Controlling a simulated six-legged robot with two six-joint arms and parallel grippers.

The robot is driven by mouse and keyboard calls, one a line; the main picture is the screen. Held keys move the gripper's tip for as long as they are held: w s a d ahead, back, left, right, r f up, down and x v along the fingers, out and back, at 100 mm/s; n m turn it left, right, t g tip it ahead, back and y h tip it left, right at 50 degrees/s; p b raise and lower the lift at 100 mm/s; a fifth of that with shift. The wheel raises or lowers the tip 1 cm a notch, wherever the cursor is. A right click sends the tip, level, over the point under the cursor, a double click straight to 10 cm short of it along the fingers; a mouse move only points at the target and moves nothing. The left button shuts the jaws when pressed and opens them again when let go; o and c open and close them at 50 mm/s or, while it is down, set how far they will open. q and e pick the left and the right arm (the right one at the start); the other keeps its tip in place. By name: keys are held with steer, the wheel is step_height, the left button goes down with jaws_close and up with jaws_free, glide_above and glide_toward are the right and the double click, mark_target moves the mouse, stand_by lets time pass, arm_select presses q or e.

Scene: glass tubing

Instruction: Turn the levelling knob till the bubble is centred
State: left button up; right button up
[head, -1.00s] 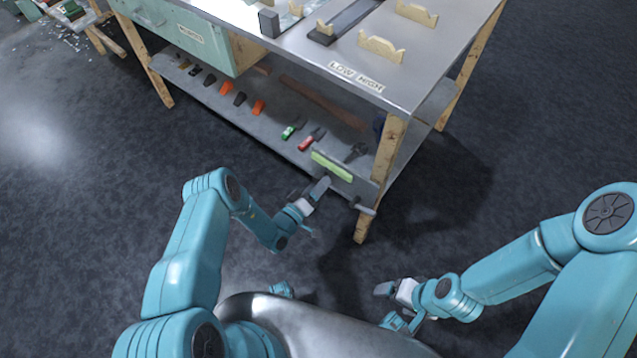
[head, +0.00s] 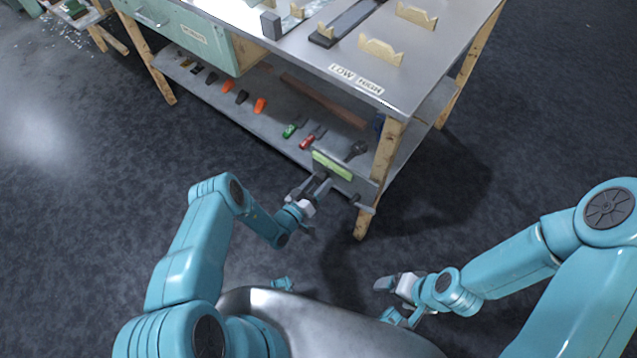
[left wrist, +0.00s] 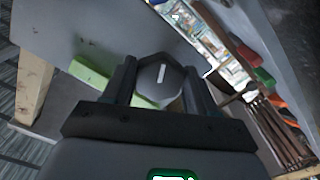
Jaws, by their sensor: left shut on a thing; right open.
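A grey plate on the front of the bench's lower shelf carries a light green strip (head: 332,165), which looks like the level vial. No bubble can be made out in it. My left gripper (head: 317,188) is at the plate, just below the strip. In the left wrist view, its two fingers are on either side of a dark hexagonal knob (left wrist: 158,82) with a pale line mark, and are shut on it. The green strip (left wrist: 88,72) shows behind the left finger. My right gripper (head: 392,284) is open and empty, low over the floor, away from the bench.
A small dark peg (head: 356,198) sticks out near the plate's lower right, beside the wooden bench leg (head: 385,165). Several coloured tools lie on the lower shelf (head: 215,95). A "LOW HIGH" label (head: 357,79) is on the bench top. The floor in front is clear.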

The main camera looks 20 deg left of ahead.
arm_select(q)
steer(key=shift+s+f, duration=0.1)
steer(key=o, duration=1)
steer(key=p+v, duration=0.8)
steer(key=v, duration=0.8)
steer(key=shift+s, duration=0.15)
